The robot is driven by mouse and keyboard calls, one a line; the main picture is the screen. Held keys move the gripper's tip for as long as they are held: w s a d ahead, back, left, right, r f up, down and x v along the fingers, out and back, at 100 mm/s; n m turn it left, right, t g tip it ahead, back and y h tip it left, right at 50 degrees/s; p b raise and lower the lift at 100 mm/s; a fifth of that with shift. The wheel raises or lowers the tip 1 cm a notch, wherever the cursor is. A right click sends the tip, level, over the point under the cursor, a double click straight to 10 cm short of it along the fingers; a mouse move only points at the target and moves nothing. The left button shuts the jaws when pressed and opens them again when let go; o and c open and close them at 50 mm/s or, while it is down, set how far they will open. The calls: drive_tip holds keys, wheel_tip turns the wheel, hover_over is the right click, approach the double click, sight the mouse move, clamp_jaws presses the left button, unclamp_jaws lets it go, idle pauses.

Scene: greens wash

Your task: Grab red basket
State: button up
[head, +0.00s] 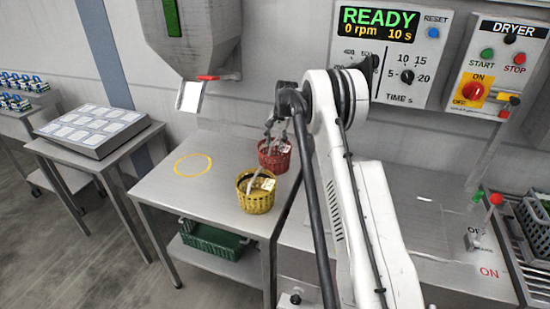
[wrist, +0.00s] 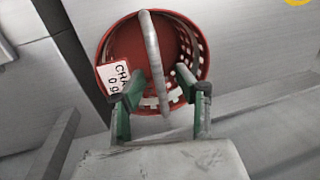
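The red basket (head: 275,160) stands on the steel table (head: 165,195), behind a yellow basket (head: 256,200). In the wrist view the red basket (wrist: 190,45) is seen from above, empty as far as I can see, with a grey handle (wrist: 152,45) arching across it and a white label (wrist: 114,76) on its left side. My gripper (wrist: 155,88) is open over the near side of the basket. Its green fingers are apart, one on each side of the handle, with gaps showing. In the head view my gripper (head: 276,128) is at the red basket, partly hidden by my arm.
The yellow basket stands close in front of the red one. A yellow ring (head: 193,164) marks bare tabletop to the left. A hopper chute (head: 190,96) hangs above the table's back. A green crate (head: 212,240) sits on the lower shelf. Dryer controls (head: 495,70) are at right.

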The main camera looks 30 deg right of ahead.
clamp_jaws()
idle(0.6)
